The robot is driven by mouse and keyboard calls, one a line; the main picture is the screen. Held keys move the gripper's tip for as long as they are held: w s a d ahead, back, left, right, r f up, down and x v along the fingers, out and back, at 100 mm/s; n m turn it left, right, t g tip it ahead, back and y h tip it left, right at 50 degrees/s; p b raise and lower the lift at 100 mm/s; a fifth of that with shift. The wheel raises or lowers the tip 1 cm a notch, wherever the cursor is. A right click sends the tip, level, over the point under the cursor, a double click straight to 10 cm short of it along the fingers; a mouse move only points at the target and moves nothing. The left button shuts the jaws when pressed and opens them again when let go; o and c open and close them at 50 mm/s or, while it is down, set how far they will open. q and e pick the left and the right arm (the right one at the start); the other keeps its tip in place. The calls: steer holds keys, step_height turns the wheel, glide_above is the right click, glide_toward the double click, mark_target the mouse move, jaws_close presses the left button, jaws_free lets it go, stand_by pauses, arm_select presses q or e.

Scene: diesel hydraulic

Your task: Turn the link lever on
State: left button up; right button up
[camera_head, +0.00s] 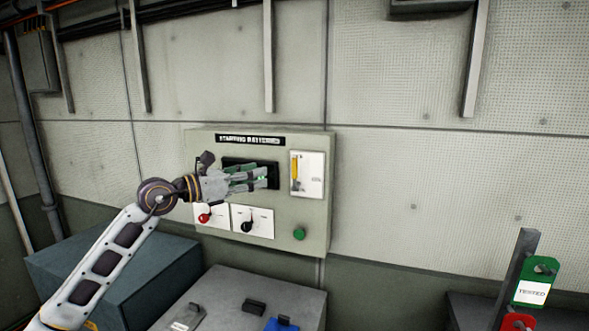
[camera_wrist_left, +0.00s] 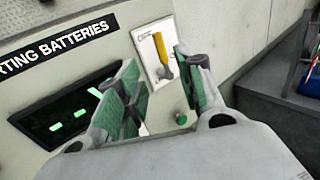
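A pale panel (camera_head: 315,229) labelled "STARTING BATTERIES" is on the wall. It carries a red-knobbed lever (camera_head: 204,217), a black-knobbed lever (camera_head: 247,226) and a yellow lever (camera_head: 295,171) on white plates. The plate lettering is too small to read, so I cannot tell which is the link lever. The yellow lever stands near upright; it also shows in the wrist view (camera_wrist_left: 163,46). My left gripper (camera_head: 268,177) is in front of the dark display, left of the yellow lever. In the wrist view its green-padded fingers (camera_wrist_left: 157,75) are apart with nothing held. My right gripper is out of view.
A green button (camera_head: 299,234) is at the panel's lower right. A grey box (camera_head: 240,295) with small items on top stands below the panel, and a blue-grey cabinet (camera_head: 140,280) is to its left. Green and red tags (camera_head: 535,283) are at the far right.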

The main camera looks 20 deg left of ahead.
mark_target(294, 176)
arm_select(q)
steer(key=shift+p+x, duration=2.15)
steer(key=shift+x, duration=4.8)
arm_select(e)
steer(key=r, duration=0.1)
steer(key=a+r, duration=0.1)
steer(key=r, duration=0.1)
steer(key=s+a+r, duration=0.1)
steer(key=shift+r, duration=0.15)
arm_select(q)
steer(key=c, duration=0.7)
jaws_close()
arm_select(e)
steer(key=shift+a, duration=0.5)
